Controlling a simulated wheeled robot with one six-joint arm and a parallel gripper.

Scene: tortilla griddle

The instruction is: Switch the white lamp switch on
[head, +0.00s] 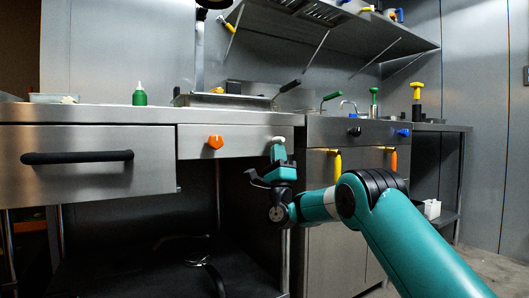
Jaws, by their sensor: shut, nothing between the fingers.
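A small white knob, which looks like the white lamp switch (279,139), sits on the steel front panel of the counter, right of an orange knob. My gripper (278,151) is shut and empty, with its teal fingertips pointing up just below the white knob. The tips are very close to the knob or touching it; I cannot tell which. The lower part of the knob may be hidden by the fingertips. I cannot tell the switch's position.
The orange knob (215,142) is on the same panel. A drawer with a black handle (77,157) is at the left. Black (354,131) and blue (403,132) knobs are to the right. A green bottle (139,95) stands on the counter. The space under the counter is open.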

